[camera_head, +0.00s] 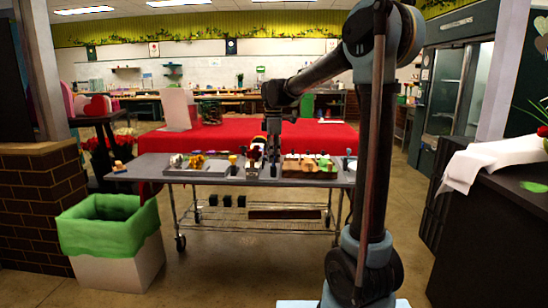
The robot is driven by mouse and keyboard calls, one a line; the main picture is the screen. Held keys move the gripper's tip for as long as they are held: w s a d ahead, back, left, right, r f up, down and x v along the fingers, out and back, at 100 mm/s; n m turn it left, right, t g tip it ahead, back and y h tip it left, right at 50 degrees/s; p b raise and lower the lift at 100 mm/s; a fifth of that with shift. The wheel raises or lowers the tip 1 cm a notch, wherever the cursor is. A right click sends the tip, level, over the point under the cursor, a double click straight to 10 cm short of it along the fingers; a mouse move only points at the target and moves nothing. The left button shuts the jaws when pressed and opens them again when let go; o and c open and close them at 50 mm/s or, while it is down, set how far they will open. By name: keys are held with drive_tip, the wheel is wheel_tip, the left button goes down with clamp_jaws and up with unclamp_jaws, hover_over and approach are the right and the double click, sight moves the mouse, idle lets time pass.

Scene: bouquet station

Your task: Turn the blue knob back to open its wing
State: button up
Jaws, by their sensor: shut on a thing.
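My gripper (273,154) points down at the middle of the grey cart top (221,179), small and dark in the head view. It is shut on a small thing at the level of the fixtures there. That thing appears to be the blue knob, but the gripper hides it and its colour does not show.
A grey tray with yellow pieces (197,161) lies left on the cart, and a wooden block with several small parts (308,164) right. A red-covered table (325,136) stands behind. A green-lined bin (108,235) stands front left. The floor before the cart is clear.

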drive_tip(key=shift+w+m, duration=0.1)
drive_tip(key=shift+m, duration=0.2)
drive_tip(key=m, duration=0.4)
drive_tip(key=shift+m, duration=0.3)
drive_tip(key=m, duration=0.4)
drive_tip(key=shift+m, duration=0.3)
drive_tip(key=m, duration=0.4)
drive_tip(key=shift+d, duration=0.1)
drive_tip(key=shift+m, duration=2.2)
drive_tip(key=shift+s, duration=0.2)
drive_tip(key=o, duration=1.1)
drive_tip(key=shift+c, duration=0.2)
drive_tip(key=shift+r, duration=0.1)
